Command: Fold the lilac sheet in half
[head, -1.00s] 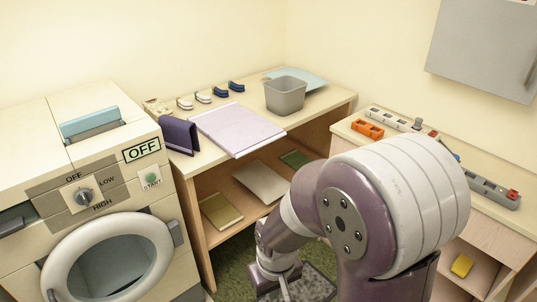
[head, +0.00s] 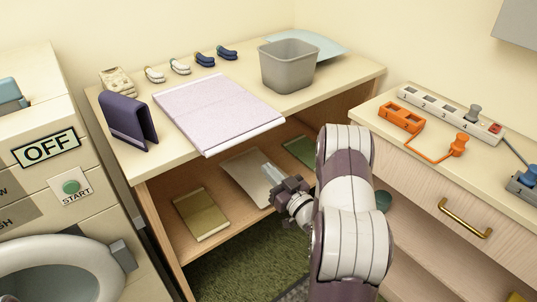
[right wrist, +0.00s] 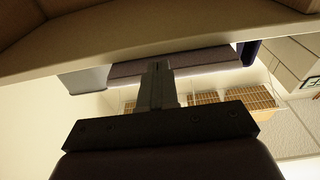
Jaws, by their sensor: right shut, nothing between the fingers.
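The lilac sheet (head: 215,110) lies flat and spread out on the desk top in the head view. It has pale strips along its far and near edges, and its near edge reaches past the desk's front edge. My right gripper (head: 268,174) is shut and empty, below the desk top in front of the open shelf, lower than the sheet's near edge. In the right wrist view the shut fingers (right wrist: 158,80) point toward the sheet's overhanging edge (right wrist: 185,62), apparently seen from below. My left gripper is not in view.
On the desk (head: 160,165), a dark purple folded piece (head: 128,120) stands left of the sheet and a grey bin (head: 288,68) stands to its right. Several small paired items lie behind. Flat pieces lie on the lower shelf. A side cabinet with a power strip (head: 440,110) stands at right.

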